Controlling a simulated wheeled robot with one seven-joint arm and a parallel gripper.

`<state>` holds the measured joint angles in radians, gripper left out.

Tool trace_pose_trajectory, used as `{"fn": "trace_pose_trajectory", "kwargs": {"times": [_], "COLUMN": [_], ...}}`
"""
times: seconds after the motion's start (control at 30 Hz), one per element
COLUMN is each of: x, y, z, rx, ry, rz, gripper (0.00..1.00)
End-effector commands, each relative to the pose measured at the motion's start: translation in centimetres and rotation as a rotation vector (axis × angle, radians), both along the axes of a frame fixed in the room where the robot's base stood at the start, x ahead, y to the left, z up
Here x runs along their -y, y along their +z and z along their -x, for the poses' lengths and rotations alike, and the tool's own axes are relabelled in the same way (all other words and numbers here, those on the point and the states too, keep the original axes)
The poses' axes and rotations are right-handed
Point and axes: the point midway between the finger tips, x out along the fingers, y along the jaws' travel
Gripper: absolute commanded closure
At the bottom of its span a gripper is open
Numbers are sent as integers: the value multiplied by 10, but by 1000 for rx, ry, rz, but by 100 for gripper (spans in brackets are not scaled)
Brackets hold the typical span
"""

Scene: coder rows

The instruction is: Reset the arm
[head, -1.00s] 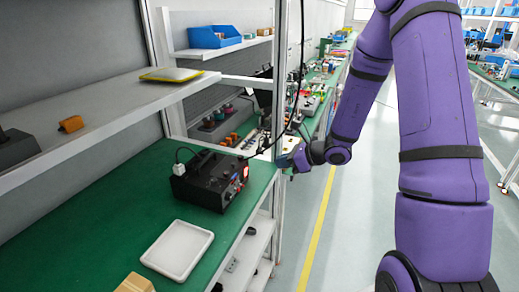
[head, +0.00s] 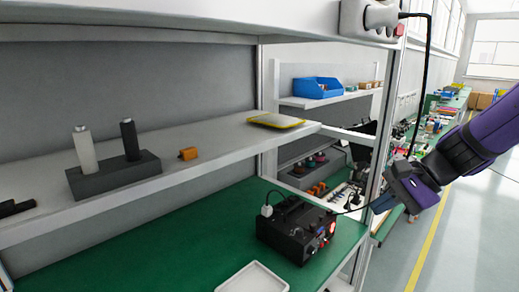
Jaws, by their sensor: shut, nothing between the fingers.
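My purple arm (head: 480,137) comes in from the right edge of the head view. My gripper (head: 376,208) is at its end, pointing left and down, in front of the shelf's white upright and to the right of the black device. Its fingers look closed, with nothing seen between them. It is apart from the black device (head: 295,228) on the green bench, though a black cable passes near it.
The green bench (head: 130,245) holds a white tray (head: 253,278). A shelf (head: 215,150) above it carries a dark block with two cylinders (head: 115,172), an orange part (head: 188,154) and a yellow-edged pad (head: 276,121). The aisle floor (head: 470,240) at right is clear.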

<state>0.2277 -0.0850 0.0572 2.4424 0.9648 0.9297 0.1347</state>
Motion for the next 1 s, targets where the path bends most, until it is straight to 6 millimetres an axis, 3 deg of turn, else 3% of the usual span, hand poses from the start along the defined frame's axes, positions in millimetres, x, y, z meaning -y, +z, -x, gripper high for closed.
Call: {"fn": "trace_pose_trajectory", "kwargs": {"times": [0.27,0.6,0.8,1.0], "x": [4,33,50,56], "y": [39,76,90,94], "z": [63,128,150,157], "rx": [200,426,506,529], "ry": [309,611,708,738], "rz": [309,713,887,945], "gripper": [100,100,100,100]}}
